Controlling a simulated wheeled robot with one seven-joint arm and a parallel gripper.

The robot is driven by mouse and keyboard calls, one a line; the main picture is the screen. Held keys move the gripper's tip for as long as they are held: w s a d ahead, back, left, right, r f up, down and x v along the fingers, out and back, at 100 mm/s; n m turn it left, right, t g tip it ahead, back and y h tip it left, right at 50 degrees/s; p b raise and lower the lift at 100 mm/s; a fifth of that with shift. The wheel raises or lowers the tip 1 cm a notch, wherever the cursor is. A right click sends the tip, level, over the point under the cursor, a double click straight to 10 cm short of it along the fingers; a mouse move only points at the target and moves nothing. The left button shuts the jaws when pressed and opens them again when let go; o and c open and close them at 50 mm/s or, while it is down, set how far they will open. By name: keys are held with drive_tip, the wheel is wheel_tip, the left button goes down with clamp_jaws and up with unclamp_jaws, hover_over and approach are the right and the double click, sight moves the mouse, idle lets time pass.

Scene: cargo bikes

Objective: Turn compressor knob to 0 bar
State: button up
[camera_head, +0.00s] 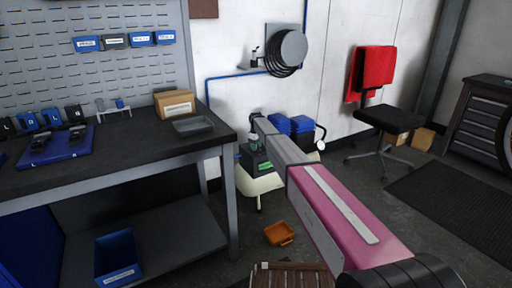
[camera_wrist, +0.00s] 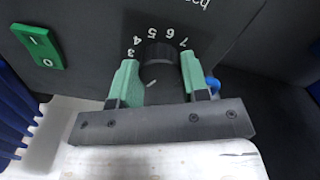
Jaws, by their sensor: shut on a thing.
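The compressor (camera_head: 262,184) stands on the floor to the right of the workbench, with a cream tank and a dark housing. Its black round knob (camera_wrist: 159,68) shows in the wrist view, on the dark panel under printed numbers 3 to 7. My gripper (camera_wrist: 159,64) has its green fingers on either side of the knob and is shut on it. The lower part of the dial is hidden by my gripper. In the head view my arm reaches down to the compressor and hides part of it.
A green rocker switch (camera_wrist: 38,46) marked I and 0 is left of the knob. A blue part (camera_wrist: 213,84) sits right beside the right finger. The workbench (camera_head: 232,200) stands to the left. An orange bin (camera_head: 279,233) and a wooden crate (camera_head: 300,276) are on the floor.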

drive_tip(key=n, duration=0.5)
drive_tip(key=shift+n, duration=0.3)
idle(0.4)
drive_tip(key=o, duration=0.9)
drive_tip(key=shift+r, duration=0.1)
wheel_tip(320, 180, up, 11)
drive_tip(key=shift+f, duration=0.15)
